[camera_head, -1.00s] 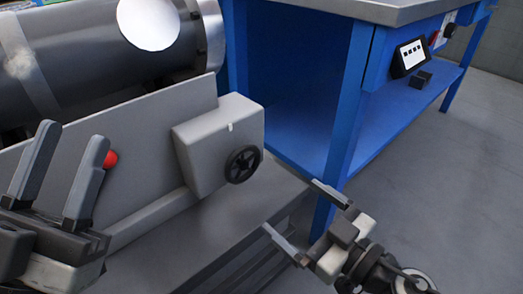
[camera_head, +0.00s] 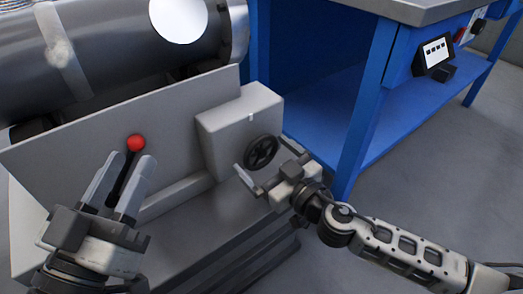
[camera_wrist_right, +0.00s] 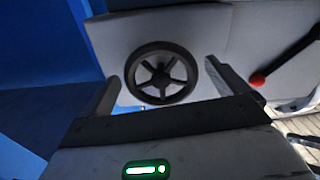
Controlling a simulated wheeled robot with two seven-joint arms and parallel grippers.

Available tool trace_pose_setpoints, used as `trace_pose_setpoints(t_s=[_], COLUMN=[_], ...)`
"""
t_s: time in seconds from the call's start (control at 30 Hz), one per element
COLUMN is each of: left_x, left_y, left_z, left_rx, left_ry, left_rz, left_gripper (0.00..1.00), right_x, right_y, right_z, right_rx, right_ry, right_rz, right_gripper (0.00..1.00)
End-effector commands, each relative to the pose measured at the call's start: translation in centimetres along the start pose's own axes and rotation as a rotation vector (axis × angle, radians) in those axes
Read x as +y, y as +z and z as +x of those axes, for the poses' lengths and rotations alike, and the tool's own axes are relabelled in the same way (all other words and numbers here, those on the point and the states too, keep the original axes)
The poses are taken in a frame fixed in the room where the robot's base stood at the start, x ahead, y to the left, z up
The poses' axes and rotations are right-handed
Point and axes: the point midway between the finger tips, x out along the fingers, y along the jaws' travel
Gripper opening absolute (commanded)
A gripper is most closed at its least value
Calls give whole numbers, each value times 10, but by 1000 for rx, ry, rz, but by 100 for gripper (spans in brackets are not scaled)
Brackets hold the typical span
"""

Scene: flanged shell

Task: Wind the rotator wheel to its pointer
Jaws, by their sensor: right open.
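The dark spoked rotator wheel (camera_head: 261,152) is on the front face of a grey box (camera_head: 223,138). A small pale mark (camera_head: 250,117) shows at the box's top edge above the wheel; it may be the pointer. My right gripper (camera_head: 263,156) is open, its fingers to either side of the wheel. In the right wrist view the wheel (camera_wrist_right: 160,73) shows whole between the open fingertips, with no clear contact. My left gripper (camera_head: 127,160) is open, with the dark rod of a red-knobbed lever (camera_head: 136,142) seen between its fingers; contact cannot be told.
A large grey cylinder (camera_head: 110,45) lies behind the grey plate (camera_head: 70,150). A blue workbench (camera_head: 365,90) stands close at the right, with a small panel (camera_head: 434,54) on it. The floor (camera_head: 450,170) at right is clear.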

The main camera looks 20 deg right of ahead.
Motion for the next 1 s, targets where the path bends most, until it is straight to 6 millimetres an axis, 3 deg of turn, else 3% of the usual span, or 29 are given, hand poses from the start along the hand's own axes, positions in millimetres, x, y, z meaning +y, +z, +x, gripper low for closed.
trace_pose_setpoints(t_s=[0.2, 0.5, 0.63, 0.67, 1.0], left_x=[0, 0, 0, 0, 0], left_y=[1, 1, 1, 1, 1], left_z=[0, 0, 0, 0, 0], left_rx=[-7, -8, -8, -8, -8], left_ry=[-2, -2, -2, -2, -2], left_rz=[-7, -8, -8, -8, -8], left_gripper=[36, 36, 36, 36, 36], right_x=[-1, 0, -1, -1, -1], right_y=[0, 0, 0, 0, 0], right_z=[15, 16, 16, 16, 16], right_rx=[0, 0, 0, 0, 0], right_ry=[-1, -1, -1, -1, -2], right_rz=[1, 1, 1, 1, 0], right_gripper=[99, 99, 63, 58, 58])
